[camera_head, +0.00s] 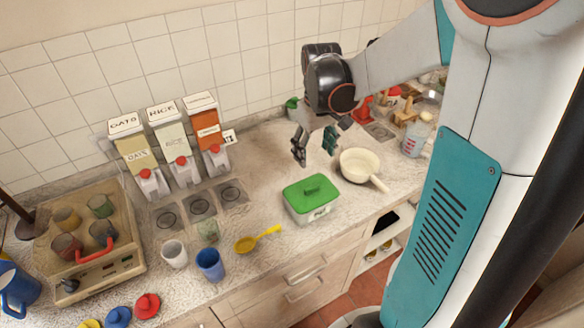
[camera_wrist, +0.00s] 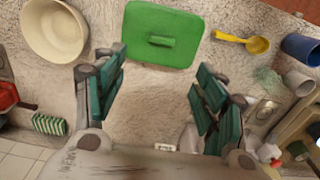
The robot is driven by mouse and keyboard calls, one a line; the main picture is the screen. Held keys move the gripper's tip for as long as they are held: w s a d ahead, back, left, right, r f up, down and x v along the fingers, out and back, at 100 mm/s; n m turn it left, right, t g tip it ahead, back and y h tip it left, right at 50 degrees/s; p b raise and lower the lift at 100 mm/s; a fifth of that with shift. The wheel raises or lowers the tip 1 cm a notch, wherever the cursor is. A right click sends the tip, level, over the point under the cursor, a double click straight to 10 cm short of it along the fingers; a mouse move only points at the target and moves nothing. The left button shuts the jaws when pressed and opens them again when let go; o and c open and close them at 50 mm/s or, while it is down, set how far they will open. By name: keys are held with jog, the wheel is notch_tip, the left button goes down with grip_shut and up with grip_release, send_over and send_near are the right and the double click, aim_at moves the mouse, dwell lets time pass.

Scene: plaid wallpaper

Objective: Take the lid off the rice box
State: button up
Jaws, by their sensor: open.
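The rice box (camera_head: 316,212) is a pale box with a label on its front, standing on the counter near its front edge. Its green lid (camera_head: 311,193) is on top and has a raised handle in the middle. In the wrist view the lid (camera_wrist: 163,36) is at the top centre, its handle (camera_wrist: 155,41) showing as a short bar. My gripper (camera_head: 314,154) is open and empty above the counter, behind the box and apart from it. In the wrist view my gripper's fingers (camera_wrist: 158,95) stand apart with bare counter between them.
A cream pan (camera_head: 358,165) stands right of the box, its handle pointing to the front right. Dispensers (camera_head: 168,146) labelled oats and rice stand along the wall. Counter behind the box is clear.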

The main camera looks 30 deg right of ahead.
aim_at(312, 187)
notch_tip(312, 187, down, 14)
jog(key=b, duration=0.3)
jog(key=shift+s+a+r, duration=0.1)
jog(key=shift+s+r, duration=0.05)
jog(key=shift+r, duration=0.1)
jog(key=c, duration=1.1)
